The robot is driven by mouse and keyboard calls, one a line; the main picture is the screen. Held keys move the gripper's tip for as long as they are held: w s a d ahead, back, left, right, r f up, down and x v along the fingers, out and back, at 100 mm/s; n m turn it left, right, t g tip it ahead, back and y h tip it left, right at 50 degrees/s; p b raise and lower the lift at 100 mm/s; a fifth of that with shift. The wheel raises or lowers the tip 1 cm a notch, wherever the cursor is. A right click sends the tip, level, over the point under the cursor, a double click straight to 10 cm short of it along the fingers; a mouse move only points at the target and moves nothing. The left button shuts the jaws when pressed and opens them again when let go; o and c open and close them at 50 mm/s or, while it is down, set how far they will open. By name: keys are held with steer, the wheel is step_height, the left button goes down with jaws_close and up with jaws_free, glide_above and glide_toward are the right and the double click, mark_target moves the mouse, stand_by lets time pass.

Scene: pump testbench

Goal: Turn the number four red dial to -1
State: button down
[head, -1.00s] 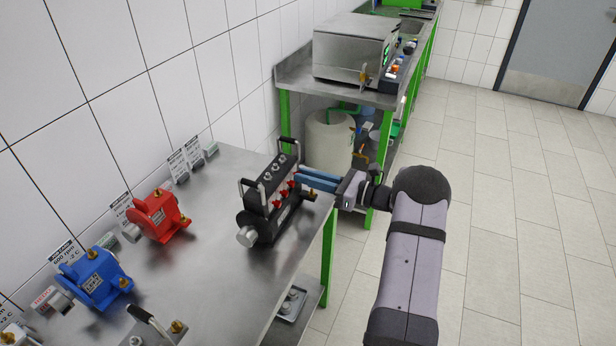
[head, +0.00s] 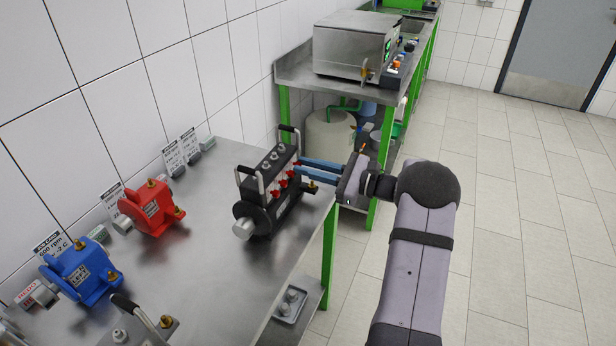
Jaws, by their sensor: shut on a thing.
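The black pump block (head: 268,207) stands on the steel bench, with a row of small red dials (head: 283,183) along its right-hand face. My gripper (head: 299,168) reaches in from the right, its two blue fingers at the far end of that row. It is shut on the red dial at that end. The fingertips partly hide this dial, and its scale and pointer are too small to read. The dials' numbers cannot be read either.
A red pump (head: 149,208) and a blue pump (head: 82,270) stand to the left on the steel bench (head: 215,290). Metal handles rise from the black block. A second bench with a steel box (head: 350,48) stands behind. The floor at right is clear.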

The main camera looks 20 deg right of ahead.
steer(key=shift+f+n+b, duration=0.1)
steer(key=shift+n+b, duration=1.8)
steer(key=shift+b, duration=0.45)
steer(key=c, duration=2)
jaws_free()
steer(key=shift+s+d, duration=0.1)
steer(key=b+v, duration=0.1)
steer(key=v, duration=0.6)
steer(key=shift+b, duration=0.35)
